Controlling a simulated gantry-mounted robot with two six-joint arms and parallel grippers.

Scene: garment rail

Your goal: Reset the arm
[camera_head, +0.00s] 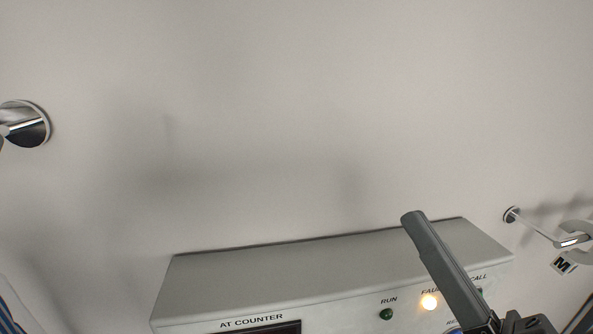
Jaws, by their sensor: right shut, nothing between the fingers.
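My right gripper (414,222) comes up from the lower right, in front of a light grey control box (330,245). Its long dark grey fingers are together, with nothing between them. The fingertips point up and to the left, near the box's upper edge; I cannot tell whether they touch it. The fingers partly cover the front panel labels. The rest of the right arm is mostly below the frame. My left gripper is not in view.
The box shows a dark green RUN lamp (386,314) and a lit amber lamp (429,302). A chrome wall fitting (27,123) is at the left. A metal arm (535,228) and an "M" tag (563,264) are at the right. The wall between is bare.

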